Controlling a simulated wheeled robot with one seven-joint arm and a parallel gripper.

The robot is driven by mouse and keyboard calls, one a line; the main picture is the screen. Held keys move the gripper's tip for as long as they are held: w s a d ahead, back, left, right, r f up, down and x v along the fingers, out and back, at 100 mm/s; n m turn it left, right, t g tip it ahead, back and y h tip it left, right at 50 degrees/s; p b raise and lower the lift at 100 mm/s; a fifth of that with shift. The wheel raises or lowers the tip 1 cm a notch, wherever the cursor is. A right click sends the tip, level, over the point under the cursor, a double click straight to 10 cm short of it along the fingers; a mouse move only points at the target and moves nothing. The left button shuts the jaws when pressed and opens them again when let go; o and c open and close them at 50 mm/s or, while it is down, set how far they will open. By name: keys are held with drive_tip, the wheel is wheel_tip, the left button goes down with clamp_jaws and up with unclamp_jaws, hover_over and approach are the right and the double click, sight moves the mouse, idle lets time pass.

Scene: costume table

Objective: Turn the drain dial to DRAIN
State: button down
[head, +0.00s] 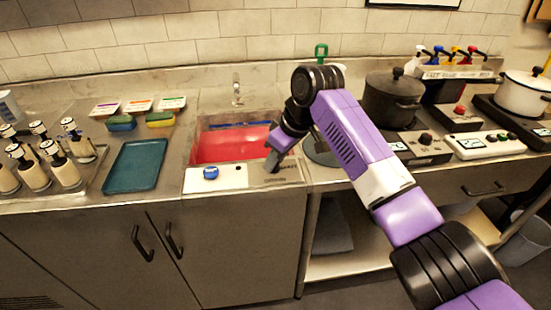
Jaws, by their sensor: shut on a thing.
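My gripper (272,166) reaches down to the grey panel (291,175) at the front right edge of the sink. It is shut on the drain dial there, and its fingers hide the dial, so I cannot tell which way the dial points. Small dark lettering shows on the panel to the right of the fingertips, too small to read. The sink (196,150) behind it holds red liquid (228,145). A white panel with a blue knob (210,173) lies left of my gripper.
A teal tray (137,166) and several bottles stand left of the sink, with sponges (160,120) behind. A dark pot (392,97), control boxes (485,144) and a white pot (525,92) stand to the right. A tap (237,90) rises behind the sink.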

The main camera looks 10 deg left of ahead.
drive_tip(key=shift+r+p, duration=0.1)
drive_tip(key=shift+p, duration=0.35)
drive_tip(key=shift+s+a+r+m+p, duration=0.1)
drive_tip(key=shift+r+m+p, duration=0.05)
drive_tip(key=shift+m+p, duration=0.65)
drive_tip(key=m+t+h+p, duration=0.1)
drive_tip(key=m+p, duration=0.1)
drive_tip(key=p, duration=0.1)
drive_tip(key=shift+s+a, duration=0.1)
drive_tip(key=m+h+p, duration=0.1)
drive_tip(key=m+p, duration=0.3)
drive_tip(key=shift+a+t, duration=0.1)
drive_tip(key=shift+t, duration=0.3)
drive_tip(key=m+h+p, duration=0.1)
drive_tip(key=m, duration=0.1)
drive_tip(key=shift+a+m, duration=0.1)
drive_tip(key=shift+m, duration=0.2)
drive_tip(key=m, duration=0.1)
drive_tip(key=m+h, duration=0.1)
drive_tip(key=m, duration=0.1)
drive_tip(key=shift+a+f+m+h, duration=0.1)
drive_tip(key=shift+f+m+h, duration=0.2)
drive_tip(key=shift+a+m+h+b, duration=0.1)
drive_tip(key=shift+m+h+b, duration=0.8)
drive_tip(key=shift+m, duration=1)
